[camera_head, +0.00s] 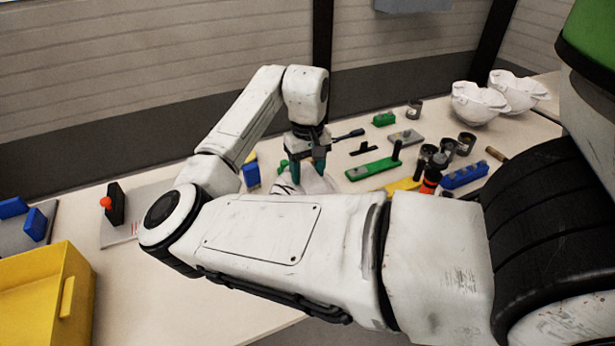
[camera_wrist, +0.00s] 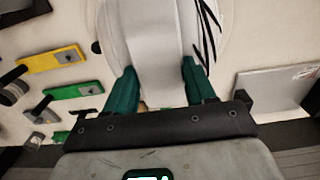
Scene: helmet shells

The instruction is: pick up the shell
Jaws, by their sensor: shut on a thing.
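A white helmet shell (camera_wrist: 150,40) fills the upper middle of the wrist view. It shows dark stripes on its right side. My gripper (camera_wrist: 160,88) has its two teal fingers at the shell's near edge and is shut on it. In the head view my gripper (camera_head: 305,172) points down over the table, with the white shell (camera_head: 312,185) under and around its fingertips. My forearm hides the lower part of this shell there. Two more white shells, a nearer one (camera_head: 478,104) and a farther one (camera_head: 518,92), sit at the table's back right.
A yellow bin (camera_head: 35,300) stands at the front left. A grey plate with a black block and red knob (camera_head: 115,204) lies at left. Several tools, dark cups and a green fixture (camera_head: 373,169) crowd the table right of my gripper.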

